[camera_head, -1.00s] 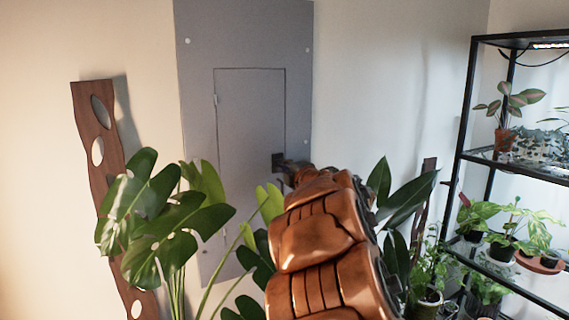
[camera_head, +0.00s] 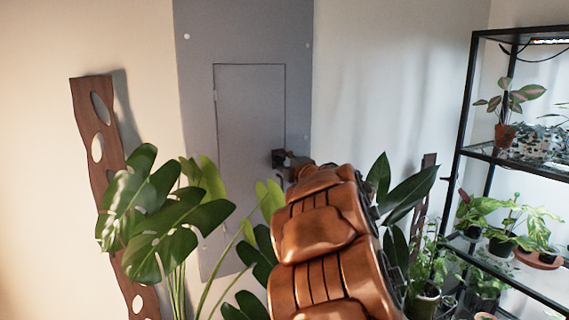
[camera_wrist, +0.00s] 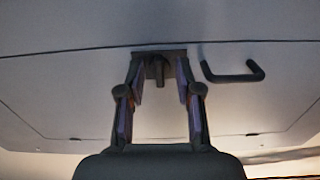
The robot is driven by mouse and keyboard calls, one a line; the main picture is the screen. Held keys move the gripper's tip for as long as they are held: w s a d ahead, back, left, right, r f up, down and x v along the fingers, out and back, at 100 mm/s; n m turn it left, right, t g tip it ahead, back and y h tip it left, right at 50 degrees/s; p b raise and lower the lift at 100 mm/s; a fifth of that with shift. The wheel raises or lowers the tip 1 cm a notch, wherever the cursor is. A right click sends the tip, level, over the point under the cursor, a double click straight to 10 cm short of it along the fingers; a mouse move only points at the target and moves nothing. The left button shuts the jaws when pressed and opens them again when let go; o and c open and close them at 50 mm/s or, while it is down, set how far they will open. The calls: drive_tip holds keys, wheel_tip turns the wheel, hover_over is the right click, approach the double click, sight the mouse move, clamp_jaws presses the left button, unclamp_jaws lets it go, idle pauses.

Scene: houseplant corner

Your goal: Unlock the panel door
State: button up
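The grey panel door (camera_head: 250,110) is shut in its tall grey panel (camera_head: 197,100) on the wall. In the wrist view, a small dark lock (camera_wrist: 160,70) with a protruding tab sits on a square plate at the door's edge. My gripper (camera_wrist: 159,76) is open, with one finger on each side of the tab and visible gaps between. A dark bar handle (camera_wrist: 234,76) is to the right of the lock in the wrist view. In the head view, my gripper (camera_head: 291,166) is at the lock plate (camera_head: 278,158) and partly hides that area.
A large-leaved plant (camera_head: 165,225) stands in front of the panel at lower left, and more leaves (camera_head: 400,205) are right of my arm. A black shelf rack (camera_head: 465,110) with potted plants is at the right. A wooden board (camera_head: 97,130) leans at the left.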

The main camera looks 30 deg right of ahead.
drive_tip(key=s, duration=1.2)
drive_tip(key=shift+a, duration=0.45)
